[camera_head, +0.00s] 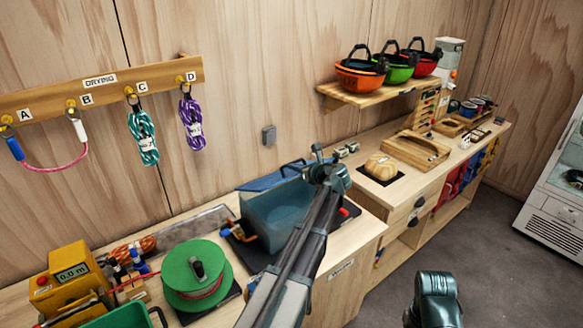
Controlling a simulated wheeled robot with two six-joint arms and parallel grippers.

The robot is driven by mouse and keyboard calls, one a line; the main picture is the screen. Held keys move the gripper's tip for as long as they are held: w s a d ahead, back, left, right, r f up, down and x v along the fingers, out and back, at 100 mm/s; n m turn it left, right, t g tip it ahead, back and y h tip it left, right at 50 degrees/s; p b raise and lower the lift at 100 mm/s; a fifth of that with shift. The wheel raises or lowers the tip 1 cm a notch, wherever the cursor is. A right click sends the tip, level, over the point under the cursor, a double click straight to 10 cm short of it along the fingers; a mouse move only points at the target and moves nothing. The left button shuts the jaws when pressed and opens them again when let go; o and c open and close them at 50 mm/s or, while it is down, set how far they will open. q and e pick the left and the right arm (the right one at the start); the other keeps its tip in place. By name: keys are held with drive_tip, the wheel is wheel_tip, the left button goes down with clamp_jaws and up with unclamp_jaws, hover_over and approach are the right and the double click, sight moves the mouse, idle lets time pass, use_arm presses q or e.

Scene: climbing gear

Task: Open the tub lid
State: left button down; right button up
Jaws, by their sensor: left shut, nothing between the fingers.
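The tub (275,213) is a translucent blue box on a dark mat, on the bench below the wall. Its blue lid (262,181) shows as a flat panel at the tub's back edge, toward the wall, and looks tilted up; part of it is hidden behind my arm. My left gripper (318,153) is shut and empty above the tub's back right side. I cannot tell whether it touches the lid. My left arm crosses in front of the tub's right part. A teal link of my right arm shows at the bottom right; its gripper is out of view.
A green reel (193,270) and a yellow meter (70,280) stand left of the tub. A rope rail (105,88) is on the wall. Helmets (360,75) sit on a shelf at right, above a wooden tray (417,150). Floor is clear at lower right.

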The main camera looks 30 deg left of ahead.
use_arm(q)
drive_tip(key=w+a+r+p, duration=0.3)
drive_tip(key=a+r+p, duration=0.1)
drive_tip(key=a, duration=0.3)
drive_tip(key=w+a+r+p, duration=0.3)
drive_tip(key=a+r+p, duration=0.1)
drive_tip(key=a, duration=0.3)
drive_tip(key=shift+w+a+r, duration=0.15)
drive_tip(key=shift+r, duration=0.2)
drive_tip(key=shift+r, duration=0.15)
idle(0.7)
drive_tip(key=s+d+r+p, duration=0.2)
drive_tip(key=d+r+p, duration=0.4)
drive_tip(key=r+p, duration=0.1)
drive_tip(key=shift+s+d, duration=0.2)
drive_tip(key=shift+s, duration=0.2)
